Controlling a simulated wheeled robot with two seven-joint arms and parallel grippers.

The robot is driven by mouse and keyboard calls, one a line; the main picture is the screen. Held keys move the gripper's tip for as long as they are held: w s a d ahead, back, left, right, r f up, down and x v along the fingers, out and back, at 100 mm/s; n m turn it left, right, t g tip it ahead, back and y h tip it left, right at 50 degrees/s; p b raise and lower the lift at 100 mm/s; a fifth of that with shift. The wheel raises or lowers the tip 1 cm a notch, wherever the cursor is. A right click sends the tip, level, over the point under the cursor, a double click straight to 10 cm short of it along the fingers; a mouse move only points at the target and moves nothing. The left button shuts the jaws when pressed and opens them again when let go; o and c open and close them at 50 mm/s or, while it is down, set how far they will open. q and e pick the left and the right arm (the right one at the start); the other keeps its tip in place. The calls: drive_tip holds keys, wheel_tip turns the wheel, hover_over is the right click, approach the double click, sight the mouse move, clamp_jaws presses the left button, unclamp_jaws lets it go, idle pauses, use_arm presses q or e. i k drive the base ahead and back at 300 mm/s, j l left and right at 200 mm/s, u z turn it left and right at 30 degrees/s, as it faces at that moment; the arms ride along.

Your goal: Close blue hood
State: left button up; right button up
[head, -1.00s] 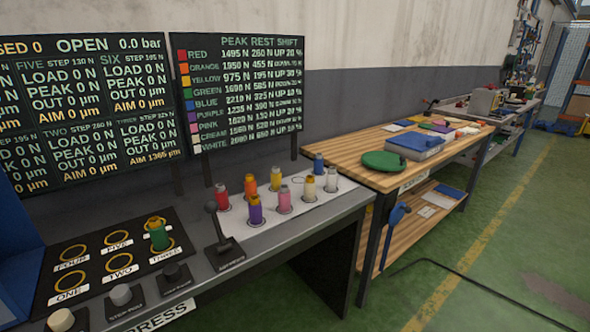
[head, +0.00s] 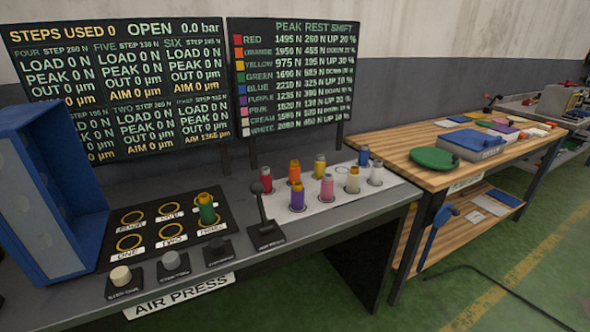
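The blue hood (head: 70,165) stands at the left end of the grey air press bench. It is tilted up and open, with a pale panel (head: 38,215) on its inner side showing round spots. The black press plate (head: 165,228) to its right is uncovered, with several yellow rings labelled by number. A green cylinder with a yellow top (head: 206,209) stands on the ring at the plate's right side. The screen above reads OPEN and 0.0 bar. Neither of my grippers is in view.
Knobs (head: 121,277) and a black lever (head: 264,215) line the bench. Several coloured cylinders stand on a white sheet (head: 325,203) right of the lever.

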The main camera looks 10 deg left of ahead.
sight(54, 210)
drive_tip(key=k+j+u, duration=0.15)
drive_tip(key=j, duration=0.35)
drive_tip(key=k+j+u, duration=0.15)
drive_tip(key=j, duration=0.35)
drive_tip(key=k+j+u, duration=0.15)
drive_tip(key=j, duration=0.35)
drive_tip(key=k+j+u, duration=0.15)
drive_tip(key=j, duration=0.4)
drive_tip(key=j+u, duration=0.15)
drive_tip(key=j, duration=0.35)
drive_tip(key=i+l, duration=0.35)
drive_tip(key=l, duration=0.15)
